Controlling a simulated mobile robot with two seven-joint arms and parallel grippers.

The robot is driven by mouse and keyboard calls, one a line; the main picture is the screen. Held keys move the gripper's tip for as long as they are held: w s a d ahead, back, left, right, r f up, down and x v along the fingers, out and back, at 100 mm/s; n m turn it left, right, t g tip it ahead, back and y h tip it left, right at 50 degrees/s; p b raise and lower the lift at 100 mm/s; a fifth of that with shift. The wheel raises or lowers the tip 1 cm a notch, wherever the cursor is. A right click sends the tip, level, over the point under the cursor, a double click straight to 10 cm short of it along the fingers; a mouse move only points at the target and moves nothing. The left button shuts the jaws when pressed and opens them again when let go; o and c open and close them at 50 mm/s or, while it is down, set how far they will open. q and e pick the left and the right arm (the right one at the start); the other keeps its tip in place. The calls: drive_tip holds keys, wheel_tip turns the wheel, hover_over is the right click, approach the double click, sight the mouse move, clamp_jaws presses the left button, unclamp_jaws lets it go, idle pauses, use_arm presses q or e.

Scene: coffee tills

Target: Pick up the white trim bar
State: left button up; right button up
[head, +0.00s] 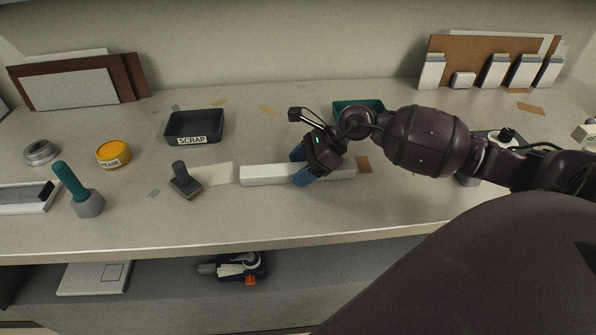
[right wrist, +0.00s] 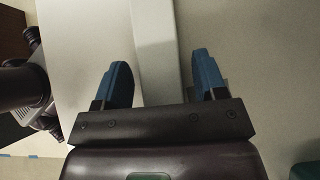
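The white trim bar (head: 267,175) lies flat across the middle of the workbench, long side running left to right. It also shows in the right wrist view (right wrist: 155,45), running between my fingers. My right gripper (head: 301,166) is over the bar, with one blue finger on its far side and one on its near side. In the right wrist view my right gripper (right wrist: 163,75) is open, with a clear gap between the bar and the right-hand finger. The left-hand finger is close to the bar; I cannot tell whether it touches. My left gripper is not in view.
A dark scrap tray (head: 195,126) stands behind and left. A small grey-handled block tool (head: 185,181) stands left of the bar. A green tray (head: 352,106) is behind my right gripper, partly hidden. The bench front (head: 250,225) before the bar is clear.

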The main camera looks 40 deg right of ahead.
drive_tip(key=c, duration=1)
